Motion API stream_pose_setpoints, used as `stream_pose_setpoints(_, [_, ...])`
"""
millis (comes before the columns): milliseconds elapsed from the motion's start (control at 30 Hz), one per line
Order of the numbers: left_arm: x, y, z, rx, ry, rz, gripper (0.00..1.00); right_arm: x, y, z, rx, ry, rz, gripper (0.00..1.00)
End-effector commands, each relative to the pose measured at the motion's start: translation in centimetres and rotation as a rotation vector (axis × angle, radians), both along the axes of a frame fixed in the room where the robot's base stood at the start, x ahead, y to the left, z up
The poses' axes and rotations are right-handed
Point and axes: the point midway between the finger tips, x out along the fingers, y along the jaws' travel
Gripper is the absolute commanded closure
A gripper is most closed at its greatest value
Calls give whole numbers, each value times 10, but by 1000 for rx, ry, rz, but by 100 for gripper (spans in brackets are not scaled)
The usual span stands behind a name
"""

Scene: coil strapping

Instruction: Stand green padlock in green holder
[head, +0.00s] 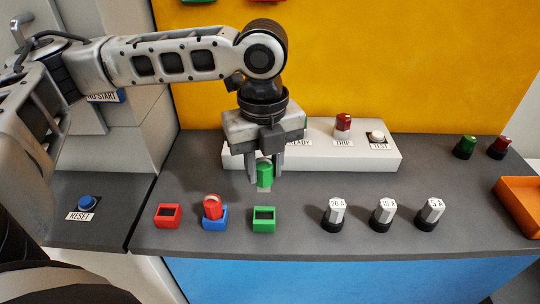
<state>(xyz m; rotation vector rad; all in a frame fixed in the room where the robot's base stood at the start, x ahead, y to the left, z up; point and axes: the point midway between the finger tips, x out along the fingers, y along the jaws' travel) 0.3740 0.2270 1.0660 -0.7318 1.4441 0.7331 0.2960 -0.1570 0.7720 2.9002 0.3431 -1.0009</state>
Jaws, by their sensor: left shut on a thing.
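My left gripper (265,178) points down in the middle of the head view, shut on the green padlock (265,172). The padlock is upright, with a paler lower end, and appears to hang above the grey bench. The green holder (264,225) is a small block with a dark opening on top. It stands in front of the padlock, nearer to me, and looks empty. The padlock and the holder are apart. My right gripper is not in view.
A red holder (167,222) looks empty. A blue holder (215,224) bears a red padlock (212,206). Several labelled knobs (383,213) stand to the right. A white panel (350,155) lies behind the gripper. An orange tray (512,200) is at the right edge.

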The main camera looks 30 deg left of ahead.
Motion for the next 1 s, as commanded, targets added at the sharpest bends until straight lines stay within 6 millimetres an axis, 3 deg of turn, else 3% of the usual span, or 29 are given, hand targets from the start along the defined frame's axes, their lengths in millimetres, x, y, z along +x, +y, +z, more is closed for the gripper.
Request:
stream_pose_setpoints(367, [0, 0, 1, 0, 2, 2, 100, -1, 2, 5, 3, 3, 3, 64])
stream_pose_setpoints(700, [0, 0, -32, 0, 2, 2, 100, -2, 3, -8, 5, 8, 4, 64])
stream_pose_setpoints(1000, [0, 0, -54, 1, -1, 3, 100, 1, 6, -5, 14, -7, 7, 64])
